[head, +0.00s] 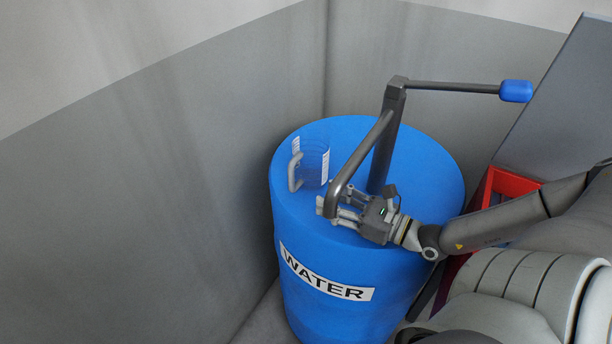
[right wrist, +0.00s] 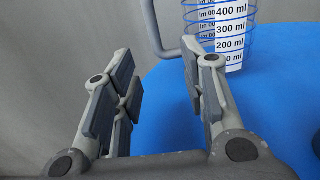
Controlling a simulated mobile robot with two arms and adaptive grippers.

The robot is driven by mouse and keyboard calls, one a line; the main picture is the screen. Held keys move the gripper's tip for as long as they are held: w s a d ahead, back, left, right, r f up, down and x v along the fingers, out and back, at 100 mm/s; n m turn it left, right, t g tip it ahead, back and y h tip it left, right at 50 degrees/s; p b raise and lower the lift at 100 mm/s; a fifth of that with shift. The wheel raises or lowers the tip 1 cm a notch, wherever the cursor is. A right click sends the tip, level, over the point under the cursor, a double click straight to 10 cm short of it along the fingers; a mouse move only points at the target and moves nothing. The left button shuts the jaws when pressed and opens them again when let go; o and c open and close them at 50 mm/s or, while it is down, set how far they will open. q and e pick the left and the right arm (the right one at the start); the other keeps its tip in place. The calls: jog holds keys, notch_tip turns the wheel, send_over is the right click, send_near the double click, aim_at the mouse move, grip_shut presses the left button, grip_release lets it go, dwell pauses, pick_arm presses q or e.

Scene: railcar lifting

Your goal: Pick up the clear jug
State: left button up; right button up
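The clear jug (head: 313,163) stands upright on top of the blue water barrel (head: 420,160). It is see-through, with white scale labels and a grey handle (head: 295,172) facing left. My right gripper (head: 327,203) is over the barrel top, just in front of the jug and apart from it. In the right wrist view the gripper (right wrist: 155,75) has its fingers spread with nothing between them. The jug (right wrist: 238,30) shows there at the upper right, and its handle (right wrist: 155,30) is beyond the gap between the fingers. My left gripper is out of view.
A dark pump with a bent spout (head: 358,165) and a lever with a blue knob (head: 516,91) rises from the barrel close to my right gripper. Grey walls (head: 180,160) stand behind and left. A red box (head: 512,184) is at the right.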

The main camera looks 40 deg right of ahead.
aim_at(294, 184)
jog(key=b+x, duration=0.2)
jog(key=x, duration=0.2)
jog(key=shift+w+a, duration=0.3)
jog(key=shift+w, duration=0.35)
jog(key=shift+w+a+r, duration=0.3)
jog(key=shift+w+a, duration=0.1)
jog(key=shift+w, duration=0.25)
jog(key=shift+w+a+r, duration=0.25)
jog(key=shift+w+a, duration=0.2)
jog(key=shift+w, duration=0.2)
jog(key=shift+x, duration=1.1)
jog(key=shift+f, duration=0.2)
grip_shut()
